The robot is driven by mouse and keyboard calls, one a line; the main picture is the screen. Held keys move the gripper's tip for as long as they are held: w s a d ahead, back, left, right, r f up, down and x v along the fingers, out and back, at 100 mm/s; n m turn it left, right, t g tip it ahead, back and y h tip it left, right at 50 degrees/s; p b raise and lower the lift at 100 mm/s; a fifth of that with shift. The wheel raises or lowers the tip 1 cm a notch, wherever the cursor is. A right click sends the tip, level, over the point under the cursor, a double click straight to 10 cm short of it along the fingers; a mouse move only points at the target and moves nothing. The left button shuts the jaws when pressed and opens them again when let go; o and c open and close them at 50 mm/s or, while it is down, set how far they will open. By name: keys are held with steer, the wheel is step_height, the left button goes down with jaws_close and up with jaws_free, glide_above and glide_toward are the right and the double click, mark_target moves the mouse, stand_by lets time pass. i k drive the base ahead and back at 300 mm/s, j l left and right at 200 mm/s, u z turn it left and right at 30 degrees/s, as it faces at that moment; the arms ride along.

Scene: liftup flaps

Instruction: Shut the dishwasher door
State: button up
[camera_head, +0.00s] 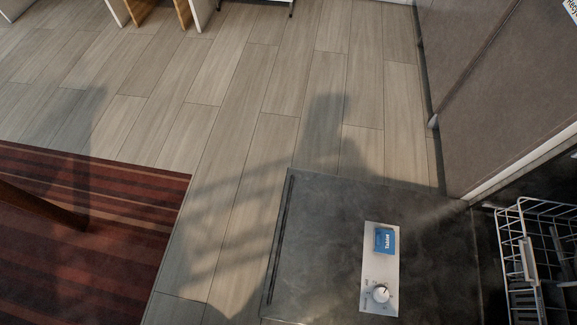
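The dishwasher door (325,245) is open and folded down, with its dark inner face up, at the lower right of the head view. A light panel (373,267) with a blue label and a round white knob sits on it. The white wire dish rack (545,232) shows at the right edge, inside the dishwasher opening. The lower edge of the door is cut off by the frame. My gripper is not in view.
A grey cabinet front (490,95) stands beyond the door at the upper right. A dark red striped rug (100,250) lies at the lower left, with a brown bar (40,207) over it. Bare wood floor (215,150) lies between the rug and the door.

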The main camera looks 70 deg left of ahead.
mark_target(325, 268)
steer(key=u, duration=1.75)
steer(key=k+l+u, duration=0.35)
steer(key=l, duration=0.2)
steer(key=k+l+u, duration=0.4)
steer(key=i+l, duration=0.05)
steer(key=l, duration=0.05)
